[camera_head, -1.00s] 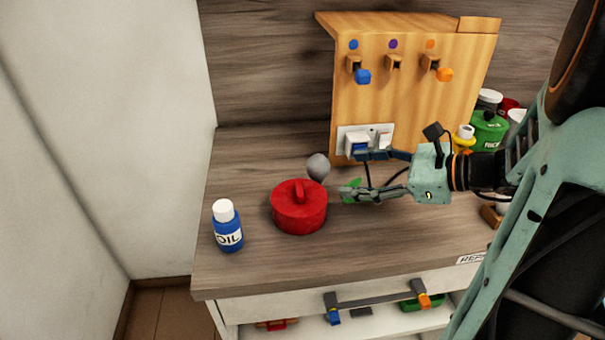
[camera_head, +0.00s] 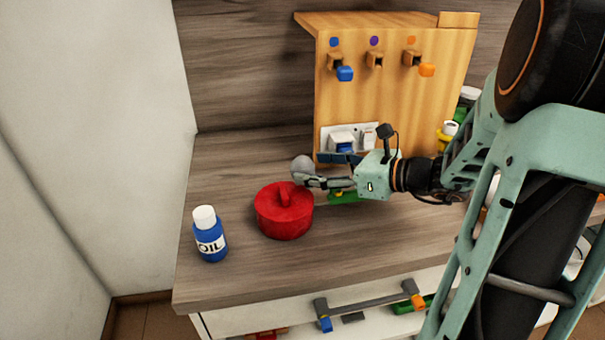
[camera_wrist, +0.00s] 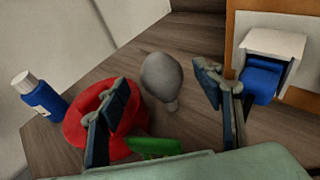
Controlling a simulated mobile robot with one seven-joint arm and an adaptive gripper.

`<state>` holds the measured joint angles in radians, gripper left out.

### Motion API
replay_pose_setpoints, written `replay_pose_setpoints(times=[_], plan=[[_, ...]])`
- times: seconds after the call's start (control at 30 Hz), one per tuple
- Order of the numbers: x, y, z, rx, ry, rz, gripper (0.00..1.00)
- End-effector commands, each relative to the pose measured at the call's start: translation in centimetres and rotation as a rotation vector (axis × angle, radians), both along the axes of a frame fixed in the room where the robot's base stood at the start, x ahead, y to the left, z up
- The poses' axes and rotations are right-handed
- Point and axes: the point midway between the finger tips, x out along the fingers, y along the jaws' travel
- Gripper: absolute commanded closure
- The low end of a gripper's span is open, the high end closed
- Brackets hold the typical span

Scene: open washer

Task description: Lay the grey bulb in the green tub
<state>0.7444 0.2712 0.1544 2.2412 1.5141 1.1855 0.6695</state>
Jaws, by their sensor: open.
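The grey bulb (camera_head: 302,167) stands on the wooden worktop just behind the red lidded pot; its rounded head and narrow neck also show in the wrist view (camera_wrist: 161,76). My gripper (camera_head: 318,169) is open, its fingers pointing left at the bulb. In the wrist view my gripper (camera_wrist: 162,86) has one finger on each side of the bulb, with gaps showing. A green object (camera_head: 343,197) lies under my gripper and shows partly in the wrist view (camera_wrist: 154,147); I cannot tell whether it is the green tub. No other green tub is clearly visible.
The red pot (camera_head: 284,211) is close to my near finger. A blue oil bottle (camera_head: 209,235) stands left. A wooden hook board (camera_head: 391,100) with a white socket (camera_head: 342,138) rises behind my gripper. A drawer handle (camera_head: 370,303) is at the front. The front worktop is clear.

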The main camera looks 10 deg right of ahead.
Motion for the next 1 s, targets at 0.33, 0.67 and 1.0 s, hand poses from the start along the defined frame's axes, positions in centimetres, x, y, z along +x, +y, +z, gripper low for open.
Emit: replay_pose_setpoints(times=[0.33, 0.67, 1.0], plan=[[1.6, 1.6, -0.7, -0.001, -0.001, -0.001, 0.40], [1.6, 1.5, -0.7, -0.001, -0.001, -0.001, 0.65], [1.6, 1.5, -0.7, 0.000, -0.002, -0.001, 0.84]])
